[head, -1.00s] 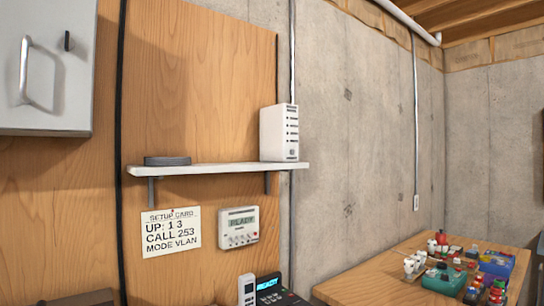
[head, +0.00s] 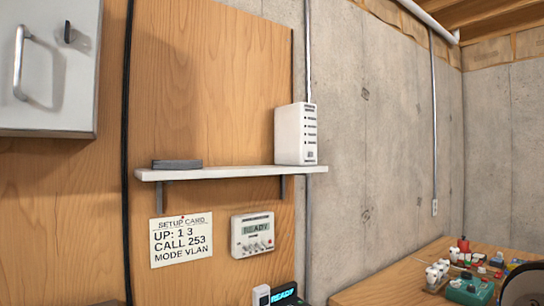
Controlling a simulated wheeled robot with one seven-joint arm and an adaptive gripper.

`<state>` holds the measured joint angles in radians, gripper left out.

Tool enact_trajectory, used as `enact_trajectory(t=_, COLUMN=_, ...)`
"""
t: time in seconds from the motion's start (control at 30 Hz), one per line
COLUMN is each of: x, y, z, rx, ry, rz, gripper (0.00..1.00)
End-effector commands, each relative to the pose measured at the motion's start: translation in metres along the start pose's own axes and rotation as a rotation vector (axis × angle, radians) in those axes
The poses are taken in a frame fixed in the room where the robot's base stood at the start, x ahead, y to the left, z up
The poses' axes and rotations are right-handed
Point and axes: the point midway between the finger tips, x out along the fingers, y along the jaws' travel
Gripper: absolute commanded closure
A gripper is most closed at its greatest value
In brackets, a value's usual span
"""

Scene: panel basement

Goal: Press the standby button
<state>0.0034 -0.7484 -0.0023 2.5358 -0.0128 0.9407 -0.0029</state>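No button marked standby can be read in the head view. A small white wall unit (head: 252,235) with a grey display that seems to read READY and several small controls below it hangs on the wooden panel under the shelf. A dark device with a lit cyan READY display (head: 284,297) shows at the bottom edge, mostly cut off, with a white handset-like piece (head: 261,295) at its left. A white upright box (head: 296,134) with a column of small dark marks stands on the shelf's right end. My gripper is not clearly seen.
A white shelf (head: 230,172) holds a flat dark grey box (head: 177,164). A setup card (head: 181,240) reads UP: 1 3, CALL 253, MODE VLAN. A grey cabinet (head: 50,70) hangs at upper left. A wooden table (head: 385,288) with small coloured items stands right. A dark rounded shape (head: 524,287) covers the lower right corner.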

Motion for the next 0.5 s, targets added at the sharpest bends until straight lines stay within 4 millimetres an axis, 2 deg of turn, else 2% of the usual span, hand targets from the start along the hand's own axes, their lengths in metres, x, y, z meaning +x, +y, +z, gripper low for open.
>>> enact_trajectory(t=0.03, x=0.0000, y=0.0000, z=0.0000, rx=0.000, ry=0.000, rz=0.000, gripper=0.83)
enact_trajectory(t=0.1, x=0.0001, y=0.0000, z=0.0000, rx=0.000, ry=0.000, rz=0.000, gripper=0.99)
enact_trajectory(t=0.13, x=0.0001, y=0.0000, z=0.0000, rx=0.000, ry=0.000, rz=0.000, gripper=1.00)
enact_trajectory(t=0.5, x=0.0001, y=0.0000, z=-0.0001, rx=0.000, ry=0.000, rz=0.000, gripper=1.00)
